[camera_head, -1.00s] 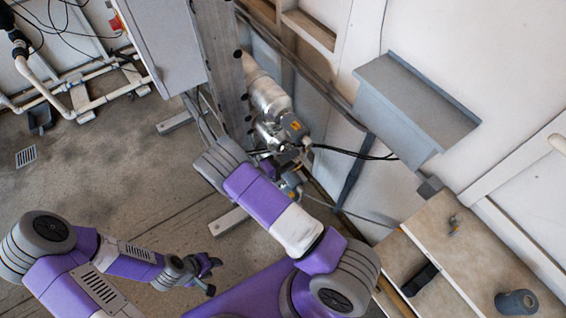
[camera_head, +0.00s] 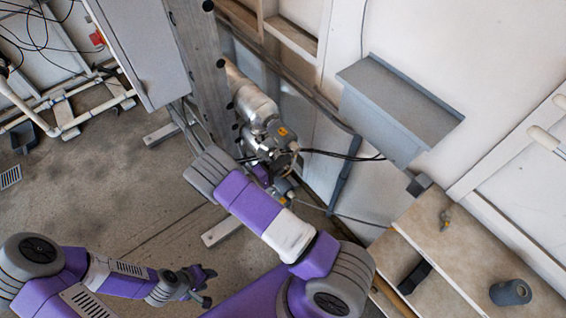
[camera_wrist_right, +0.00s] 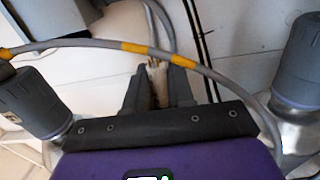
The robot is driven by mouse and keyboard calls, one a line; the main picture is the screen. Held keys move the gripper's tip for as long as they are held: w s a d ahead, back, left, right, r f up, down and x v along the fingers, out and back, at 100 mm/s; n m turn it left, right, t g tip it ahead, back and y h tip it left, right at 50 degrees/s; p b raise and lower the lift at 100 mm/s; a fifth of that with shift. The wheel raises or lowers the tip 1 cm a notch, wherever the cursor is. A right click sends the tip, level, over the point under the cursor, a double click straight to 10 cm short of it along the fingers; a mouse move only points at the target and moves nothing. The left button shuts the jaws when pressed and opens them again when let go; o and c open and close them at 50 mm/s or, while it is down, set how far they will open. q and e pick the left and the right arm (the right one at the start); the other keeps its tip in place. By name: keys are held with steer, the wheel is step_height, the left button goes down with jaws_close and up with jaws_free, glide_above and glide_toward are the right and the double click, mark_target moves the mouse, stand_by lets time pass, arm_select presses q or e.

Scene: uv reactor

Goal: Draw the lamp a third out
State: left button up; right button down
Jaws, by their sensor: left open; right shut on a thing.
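The silver reactor cylinder (camera_head: 252,104) lies slanted beside the upright grey post, with a grey end cap carrying an orange label (camera_head: 283,133). My right arm reaches up in front of it; its gripper is mostly hidden in the head view. In the right wrist view my right gripper (camera_wrist_right: 158,88) is shut on a small tan piece with pale pins at its tip (camera_wrist_right: 157,72), apparently the lamp's end. How far the lamp is out cannot be told. My left gripper (camera_head: 207,286) is open and empty above the floor at the lower left.
A grey cable with yellow bands (camera_wrist_right: 135,47) passes across the view close to my right fingers. Grey cylindrical caps (camera_wrist_right: 300,62) stand at both sides. A grey wall box (camera_head: 395,105) and a wooden bench (camera_head: 440,235) with a dark cup (camera_head: 510,292) are at the right.

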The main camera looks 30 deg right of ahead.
steer(key=shift+s, duration=0.1)
steer(key=shift+s+d+r+p, duration=0.1)
steer(key=shift+s+p, duration=0.35)
steer(key=shift+s, duration=1)
steer(key=shift+s+r+p, duration=0.1)
steer(key=shift+s+p, duration=0.35)
steer(key=shift+s, duration=1.1)
steer(key=shift+s+d+p, duration=0.15)
steer(key=shift+s+p, duration=0.15)
steer(key=shift+s, duration=1.15)
steer(key=shift+s+d+p, duration=0.1)
steer(key=shift+s+p, duration=0.2)
steer(key=shift+s, duration=1.25)
steer(key=s, duration=0.6)
steer(key=shift+d, duration=0.25)
